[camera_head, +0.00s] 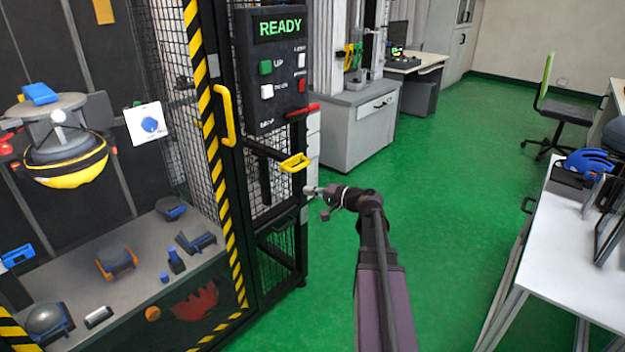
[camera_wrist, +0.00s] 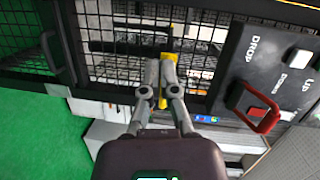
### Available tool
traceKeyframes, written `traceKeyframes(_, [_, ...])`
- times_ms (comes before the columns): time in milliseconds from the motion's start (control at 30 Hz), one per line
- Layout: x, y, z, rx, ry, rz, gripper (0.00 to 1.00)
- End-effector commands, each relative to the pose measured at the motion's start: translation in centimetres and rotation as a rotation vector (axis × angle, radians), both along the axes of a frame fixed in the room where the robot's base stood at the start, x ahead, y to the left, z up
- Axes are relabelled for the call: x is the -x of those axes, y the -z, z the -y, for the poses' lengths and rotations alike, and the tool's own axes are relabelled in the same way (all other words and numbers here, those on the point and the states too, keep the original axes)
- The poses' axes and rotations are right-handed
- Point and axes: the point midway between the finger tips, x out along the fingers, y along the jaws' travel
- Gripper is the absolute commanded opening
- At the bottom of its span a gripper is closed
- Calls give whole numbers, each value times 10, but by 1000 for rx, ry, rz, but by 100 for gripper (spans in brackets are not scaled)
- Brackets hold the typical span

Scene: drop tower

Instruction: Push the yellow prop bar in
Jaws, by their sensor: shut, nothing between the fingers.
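The yellow prop bar's loop-shaped grip (camera_head: 295,162) sticks out at the right side of the drop tower's frame, below the control panel. A black bar runs from it into the mesh section. My gripper (camera_head: 310,190) is shut and empty, just below and right of the yellow grip. In the wrist view the closed fingertips (camera_wrist: 161,62) overlap the yellow grip (camera_wrist: 163,97), which shows partly behind and between the fingers. I cannot tell whether they touch.
The control panel (camera_head: 278,65) reads READY, with a red lever (camera_head: 302,111) just above the prop bar. A yellow door handle (camera_head: 225,115) is on the tower's striped edge. A grey cabinet (camera_head: 360,125) stands behind. A white table (camera_head: 575,255) is at right. Green floor between is clear.

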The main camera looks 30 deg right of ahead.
Motion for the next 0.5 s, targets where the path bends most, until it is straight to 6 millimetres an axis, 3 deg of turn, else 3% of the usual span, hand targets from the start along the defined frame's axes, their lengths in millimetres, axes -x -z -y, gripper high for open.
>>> traceKeyframes(33, [-1, 10, 12, -21, 22, 18, 0])
traceKeyframes(500, [10, 26, 101, -204, 186, 174, 0])
